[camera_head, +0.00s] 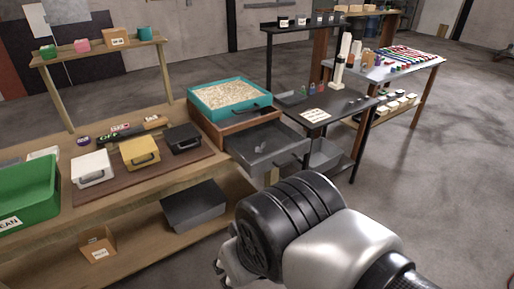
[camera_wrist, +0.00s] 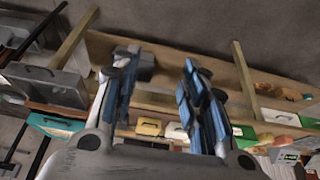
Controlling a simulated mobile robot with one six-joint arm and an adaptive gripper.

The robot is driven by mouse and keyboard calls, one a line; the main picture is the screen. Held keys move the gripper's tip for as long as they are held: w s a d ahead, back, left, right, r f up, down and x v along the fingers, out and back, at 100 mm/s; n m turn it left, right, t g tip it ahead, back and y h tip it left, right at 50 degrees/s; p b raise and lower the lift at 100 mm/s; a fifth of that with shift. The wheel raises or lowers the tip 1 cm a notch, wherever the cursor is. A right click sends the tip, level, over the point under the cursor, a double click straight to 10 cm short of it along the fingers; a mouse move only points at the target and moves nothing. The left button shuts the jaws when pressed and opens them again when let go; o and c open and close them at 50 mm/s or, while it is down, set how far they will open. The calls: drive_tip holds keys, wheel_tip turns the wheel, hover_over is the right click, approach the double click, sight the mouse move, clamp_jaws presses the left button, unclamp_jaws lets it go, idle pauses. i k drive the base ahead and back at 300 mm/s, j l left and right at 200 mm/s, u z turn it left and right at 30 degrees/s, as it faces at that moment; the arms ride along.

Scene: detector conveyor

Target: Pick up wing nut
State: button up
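A small light-grey item (camera_head: 262,148) lies in the open dark-grey drawer tray (camera_head: 244,154) right of the bench in the head view. It may be the wing nut, but it is too small to tell. In the wrist view my gripper (camera_wrist: 160,65) is open, with its two blue-grey fingers apart and nothing between them. No wing nut can be made out in the wrist view. In the head view my arm covers the lower middle and the fingers are not clearly visible. The gripper is apart from the tray.
A teal tray of pale granules (camera_head: 231,96) stands behind the drawer. White (camera_head: 92,168), yellow (camera_head: 140,152) and black (camera_head: 183,138) bins and a green bin (camera_head: 28,193) line the wooden bench. A dark table (camera_head: 335,102) stands at the right. Floor at right is clear.

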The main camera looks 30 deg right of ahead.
sight(258, 149)
drive_tip(key=i+l, duration=1.3)
drive_tip(key=l+z, duration=0.05)
